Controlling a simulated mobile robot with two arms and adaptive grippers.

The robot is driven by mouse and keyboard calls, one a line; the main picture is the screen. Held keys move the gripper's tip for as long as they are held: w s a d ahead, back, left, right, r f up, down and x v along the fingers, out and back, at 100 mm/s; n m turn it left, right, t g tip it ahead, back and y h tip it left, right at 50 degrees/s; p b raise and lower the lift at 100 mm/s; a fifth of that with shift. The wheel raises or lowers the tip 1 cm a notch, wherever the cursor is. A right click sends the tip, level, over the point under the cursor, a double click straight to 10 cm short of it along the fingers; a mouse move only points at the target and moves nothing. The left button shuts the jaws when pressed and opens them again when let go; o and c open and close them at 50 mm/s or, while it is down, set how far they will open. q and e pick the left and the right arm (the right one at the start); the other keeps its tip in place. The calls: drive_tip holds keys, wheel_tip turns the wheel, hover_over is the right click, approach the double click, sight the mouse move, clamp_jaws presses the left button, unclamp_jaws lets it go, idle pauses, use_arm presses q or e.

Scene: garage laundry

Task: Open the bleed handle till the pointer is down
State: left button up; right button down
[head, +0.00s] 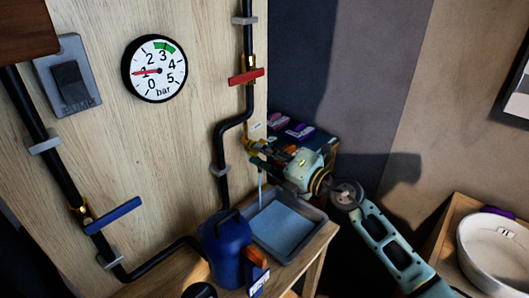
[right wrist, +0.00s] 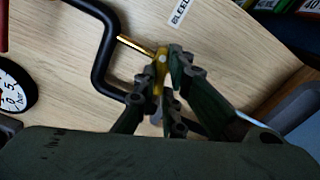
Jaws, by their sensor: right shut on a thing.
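The round white gauge (head: 155,69) is on the wooden wall; its red pointer lies to the left, at about 1 bar. Part of it shows in the right wrist view (right wrist: 14,90). My right gripper (head: 265,160) reaches the wall at the brass bleed valve (head: 251,146). In the right wrist view its fingers (right wrist: 164,95) are shut on the yellow bleed handle (right wrist: 159,65), below the brass stub and the bleed label (right wrist: 180,12). The fingers hide part of the handle. A thin stream of water (head: 260,187) falls below the valve. My left gripper is out of view.
A grey tray (head: 317,248) with water stands under the stream, next to a blue vessel (head: 224,240). Black pipes carry a red handle (head: 246,76) and a blue handle (head: 113,215). A pump switch (head: 69,78) is at left. A white basin (head: 490,262) stands at right.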

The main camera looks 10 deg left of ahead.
drive_tip(key=c, duration=1.8)
unclamp_jaws()
drive_tip(key=shift+c, duration=0.2)
